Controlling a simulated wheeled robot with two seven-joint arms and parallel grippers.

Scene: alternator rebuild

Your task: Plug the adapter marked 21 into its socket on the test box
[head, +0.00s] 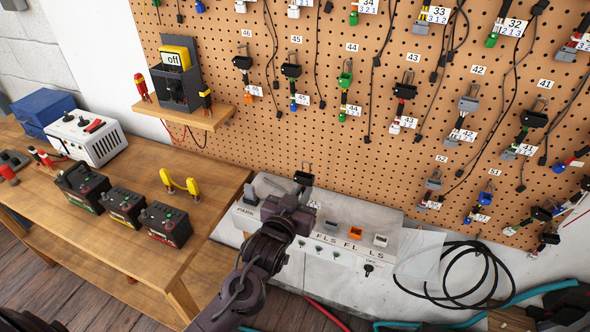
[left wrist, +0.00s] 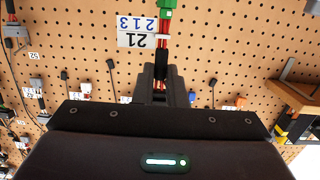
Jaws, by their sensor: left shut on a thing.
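The adapter marked 21 shows in the left wrist view as a green connector (left wrist: 166,10) on red wires with a white tag (left wrist: 140,33) reading 21 and 213. My left gripper (left wrist: 160,85) is shut on its dark end, which is largely hidden between the fingers. In the head view my left gripper (head: 293,200) is over the left part of the pale test box (head: 350,212) and hides some of it. On the box, grey, orange (head: 355,232) and white (head: 380,240) sockets show. My right gripper is not in view.
A pegboard (head: 330,130) with many hanging adapters and cables stands behind the box. A wooden bench (head: 150,210) with several black batteries (head: 166,223) is at the left. A looped black cable (head: 455,290) hangs to the right of the box.

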